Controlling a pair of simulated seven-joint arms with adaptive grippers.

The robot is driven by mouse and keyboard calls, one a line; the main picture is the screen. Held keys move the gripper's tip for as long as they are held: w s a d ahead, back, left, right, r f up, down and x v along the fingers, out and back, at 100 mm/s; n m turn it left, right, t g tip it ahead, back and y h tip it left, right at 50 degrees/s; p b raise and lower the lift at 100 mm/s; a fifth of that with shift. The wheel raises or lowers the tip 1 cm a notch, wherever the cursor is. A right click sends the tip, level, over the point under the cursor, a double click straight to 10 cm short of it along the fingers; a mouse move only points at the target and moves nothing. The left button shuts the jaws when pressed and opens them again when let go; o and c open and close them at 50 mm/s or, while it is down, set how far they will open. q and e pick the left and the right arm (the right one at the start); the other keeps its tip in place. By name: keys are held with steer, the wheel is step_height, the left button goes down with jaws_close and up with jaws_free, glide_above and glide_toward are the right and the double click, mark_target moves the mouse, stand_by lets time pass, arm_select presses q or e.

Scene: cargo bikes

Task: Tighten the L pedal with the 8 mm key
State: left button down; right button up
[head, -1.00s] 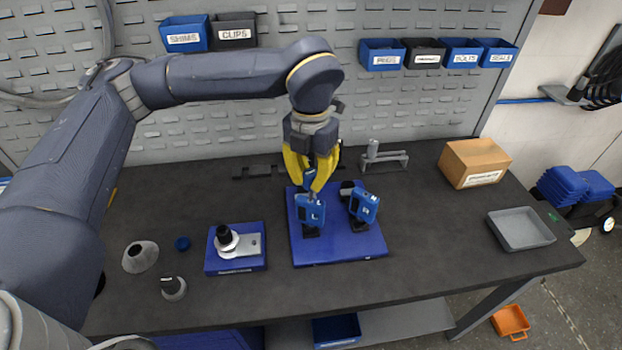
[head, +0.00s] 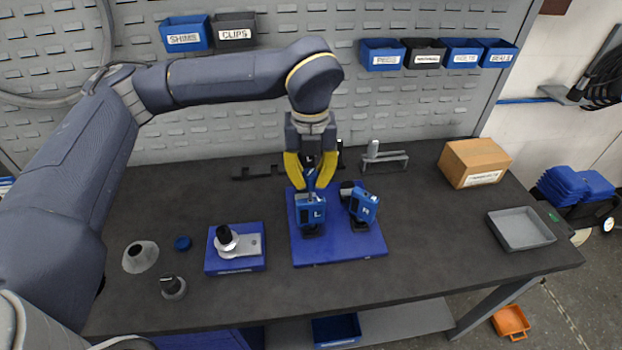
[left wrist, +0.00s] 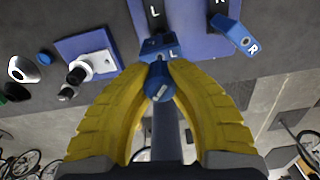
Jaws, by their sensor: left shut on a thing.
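The L pedal (head: 310,211) is a blue block marked L on the left of a blue board (head: 341,249). It also shows in the left wrist view (left wrist: 155,46). The R pedal (head: 364,206) stands to its right, tilted. My left gripper (head: 310,186) points down just above and behind the L pedal. In the left wrist view its yellow fingers (left wrist: 160,84) close on a blue round-ended key (left wrist: 160,88), which meets the L pedal's near side. The key's size marking cannot be read, and its tip is hidden. My right gripper is not in view.
A smaller blue plate (head: 235,264) with a black-topped grey fitting stands to the left. A grey cone (head: 140,257) and a blue cap (head: 183,243) are farther left. A grey stand (head: 384,156) is behind. A cardboard box (head: 473,163) and grey tray (head: 520,230) are at right.

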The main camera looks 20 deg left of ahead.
arm_select(q)
steer(key=shift+f+n, duration=0.1)
steer(key=shift+n, duration=1.2)
steer(key=n, duration=0.2)
steer(key=shift+n, duration=0.3)
steer(key=n, duration=0.3)
steer(key=shift+n, duration=0.4)
steer(key=shift+s+n, duration=0.1)
steer(key=shift+n, duration=0.6)
steer(key=n, duration=0.5)
